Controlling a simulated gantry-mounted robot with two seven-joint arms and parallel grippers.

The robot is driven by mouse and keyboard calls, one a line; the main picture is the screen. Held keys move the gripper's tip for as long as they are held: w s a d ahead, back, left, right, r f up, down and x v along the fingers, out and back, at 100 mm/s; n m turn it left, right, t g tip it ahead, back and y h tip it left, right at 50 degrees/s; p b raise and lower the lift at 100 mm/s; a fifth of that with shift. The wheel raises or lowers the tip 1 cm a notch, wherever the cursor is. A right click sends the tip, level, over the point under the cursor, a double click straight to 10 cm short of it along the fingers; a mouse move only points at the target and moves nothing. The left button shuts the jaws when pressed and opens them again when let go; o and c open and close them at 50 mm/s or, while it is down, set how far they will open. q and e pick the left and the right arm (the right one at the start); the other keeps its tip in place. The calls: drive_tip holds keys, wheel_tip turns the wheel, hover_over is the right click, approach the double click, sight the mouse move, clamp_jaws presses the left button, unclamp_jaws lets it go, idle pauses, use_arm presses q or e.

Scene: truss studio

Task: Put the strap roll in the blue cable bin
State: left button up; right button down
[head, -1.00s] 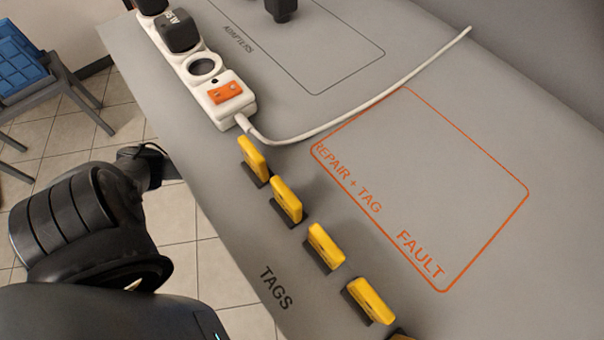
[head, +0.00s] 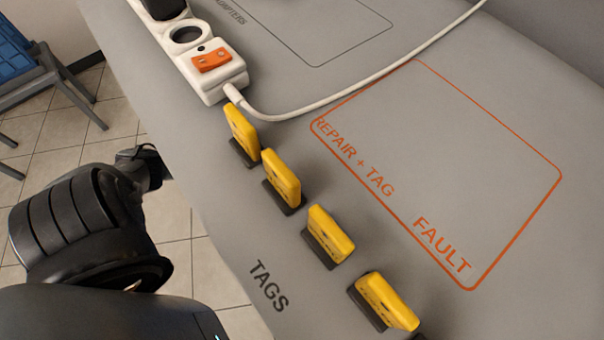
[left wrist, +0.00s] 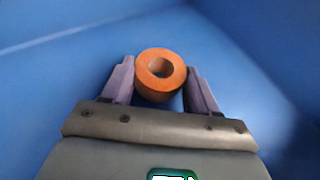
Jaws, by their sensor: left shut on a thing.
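In the left wrist view, my left gripper (left wrist: 160,85) is shut on the orange strap roll (left wrist: 159,92), with one finger on each side of it. The roll is a short thick ring with a round hole facing the camera. Smooth blue surfaces, which look like the inside of the blue cable bin (left wrist: 60,90), fill the view around the gripper. I cannot tell whether the roll touches the blue surface. My right gripper is in neither view.
In the head view, a grey bench holds a white power strip (head: 212,72) with its cable and a row of several yellow tags (head: 328,233) in dark holders. The orange-outlined fault area (head: 440,170) is empty.

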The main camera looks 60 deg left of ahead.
use_arm(q)
drive_tip(key=shift+a+f, duration=0.1)
drive_tip(key=o, duration=1)
drive_tip(key=shift+o, duration=0.2)
drive_tip(key=shift+r, duration=0.25)
drive_tip(key=p+v, duration=0.3)
drive_tip(key=v, duration=0.3)
drive_tip(key=shift+s+a+r+p, duration=0.25)
drive_tip(key=shift+s+a+p, duration=0.1)
drive_tip(key=shift+s+p, duration=0.15)
